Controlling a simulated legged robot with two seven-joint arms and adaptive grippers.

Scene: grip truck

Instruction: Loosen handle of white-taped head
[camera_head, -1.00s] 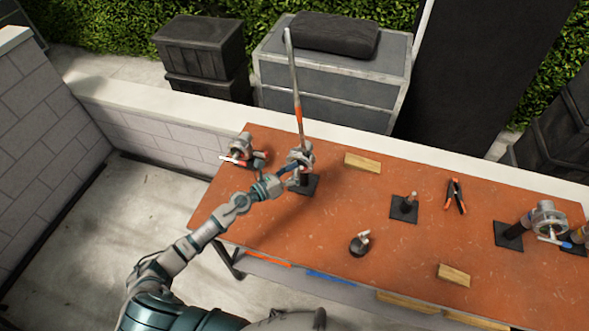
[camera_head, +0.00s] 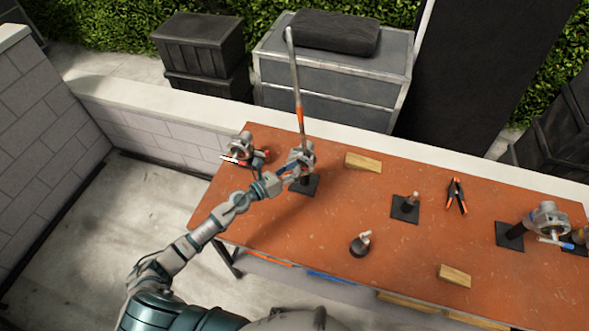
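The middle grip head (camera_head: 306,150) stands on a black base plate at the back left of the table, with a long grey rod (camera_head: 295,75) with an orange band rising from it. My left gripper (camera_head: 288,172) is at this head, against its near left side. Its fingers are too small and overlapped to tell whether they are closed on a handle. Another grip head (camera_head: 242,146) stands at the table's left end, with a white-tipped handle (camera_head: 229,159) and red parts. A third head (camera_head: 548,218) is at the right, with a blue and white handle. White tape is not clearly distinguishable.
The orange-brown table (camera_head: 330,225) also holds wooden blocks (camera_head: 363,162) (camera_head: 454,275), a black plate with a short pin (camera_head: 405,208), a small dark-based fitting (camera_head: 360,244) and an orange-handled clamp (camera_head: 456,195). A low white-topped wall (camera_head: 180,118) runs behind.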

